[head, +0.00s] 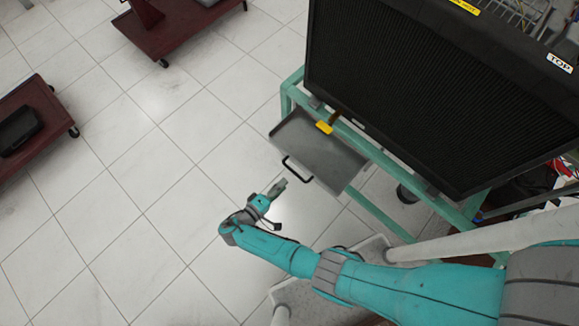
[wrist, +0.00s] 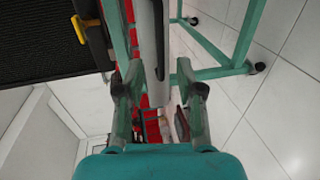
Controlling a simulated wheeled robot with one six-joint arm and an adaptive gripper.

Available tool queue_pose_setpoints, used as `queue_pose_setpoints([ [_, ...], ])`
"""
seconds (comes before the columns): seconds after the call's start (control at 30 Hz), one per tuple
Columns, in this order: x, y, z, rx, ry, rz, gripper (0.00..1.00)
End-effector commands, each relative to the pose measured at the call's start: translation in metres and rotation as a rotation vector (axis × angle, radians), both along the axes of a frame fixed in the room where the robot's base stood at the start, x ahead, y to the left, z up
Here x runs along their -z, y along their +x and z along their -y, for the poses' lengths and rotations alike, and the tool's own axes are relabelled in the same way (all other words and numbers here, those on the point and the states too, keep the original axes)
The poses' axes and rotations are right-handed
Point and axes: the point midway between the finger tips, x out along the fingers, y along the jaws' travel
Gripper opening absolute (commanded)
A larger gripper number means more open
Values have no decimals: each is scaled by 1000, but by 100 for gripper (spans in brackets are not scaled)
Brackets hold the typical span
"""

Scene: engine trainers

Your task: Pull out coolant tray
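The grey coolant tray (head: 322,150) sits beneath the big black radiator panel in the teal stand, jutting out from its front. Its black bar handle (head: 297,169) is on the near-left edge. My gripper (head: 281,186) is just left of and below the handle in the head view, apparently apart from it. In the wrist view my gripper (wrist: 158,72) is open, with its fingers spread. The tray appears edge-on (wrist: 147,50) beyond and between the fingers, with a dark strip, likely the handle, along it. The exact gap to the handle cannot be judged.
The black radiator panel (head: 420,90) overhangs the tray. A yellow piece (head: 324,127) sits at the tray's back edge by the teal stand (head: 372,150). Red carts (head: 40,125) stand far left. The tiled floor left of the tray is clear.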

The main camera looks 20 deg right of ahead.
Motion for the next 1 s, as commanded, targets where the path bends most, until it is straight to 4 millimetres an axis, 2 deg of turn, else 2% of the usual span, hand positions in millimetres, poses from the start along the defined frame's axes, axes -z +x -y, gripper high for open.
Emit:
queue_pose_setpoints([
  [0.1, -4, -6, -17, -2, 1, 0, 37],
  [0.3, -7, -13, -30, 1, 0, -1, 37],
  [1.0, -3, -15, -27, 0, 10, -8, 37],
])
